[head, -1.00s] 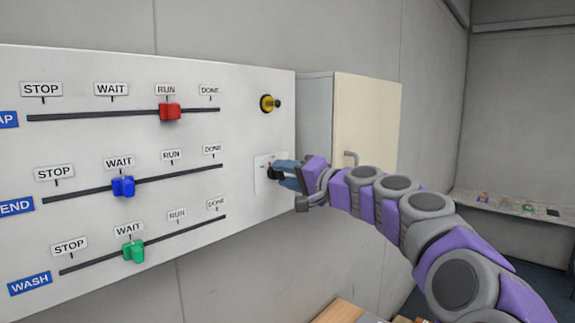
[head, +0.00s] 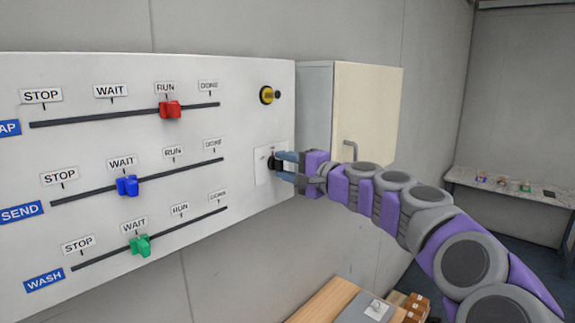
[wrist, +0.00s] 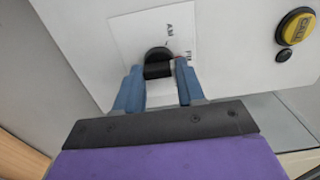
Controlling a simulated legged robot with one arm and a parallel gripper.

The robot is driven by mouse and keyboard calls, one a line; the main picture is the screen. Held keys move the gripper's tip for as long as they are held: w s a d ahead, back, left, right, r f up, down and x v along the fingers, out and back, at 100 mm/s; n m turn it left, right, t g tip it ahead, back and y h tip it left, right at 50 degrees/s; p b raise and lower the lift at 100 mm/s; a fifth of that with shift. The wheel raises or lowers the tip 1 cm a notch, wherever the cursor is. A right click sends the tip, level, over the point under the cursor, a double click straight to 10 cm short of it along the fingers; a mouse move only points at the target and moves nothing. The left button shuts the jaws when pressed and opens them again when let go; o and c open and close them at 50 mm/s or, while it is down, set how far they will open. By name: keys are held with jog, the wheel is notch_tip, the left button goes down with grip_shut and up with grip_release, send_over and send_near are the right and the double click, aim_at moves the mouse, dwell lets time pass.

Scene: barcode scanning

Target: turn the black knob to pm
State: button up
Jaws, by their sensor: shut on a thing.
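The black knob (wrist: 157,62) sits on a white plate (wrist: 125,30) on the panel. In the wrist view the plate has an "AM" label above the knob and a partly hidden label at its right, beside a small red mark. My gripper (wrist: 158,72) has its two blue fingers on either side of the knob's grip, shut on it. In the head view the knob (head: 273,163) shows dark at the tips of my gripper (head: 279,164), at the panel's lower right. The fingers hide part of the plate, and the exact knob angle is hard to read.
A yellow button (head: 267,95) is above the plate, marked "CALL" in the wrist view. Red (head: 170,109), blue (head: 127,185) and green (head: 140,245) sliders are to the left. A cream cabinet (head: 370,105) with a handle stands right of the panel, close behind my wrist.

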jog(key=shift+a+f, duration=0.1)
jog(key=shift+f, duration=0.1)
jog(key=o, duration=0.9)
jog(key=shift+o, duration=0.7)
jog(key=shift+w+a, duration=0.1)
jog(key=shift+w, duration=0.15)
jog(key=shift+s+r, duration=0.1)
jog(key=shift+s, duration=0.1)
jog(key=shift+s, duration=0.1)
jog(key=b+v, duration=0.1)
jog(key=v, duration=1.6)
jog(key=shift+w+b, duration=0.2)
jog(key=shift+b, duration=0.2)
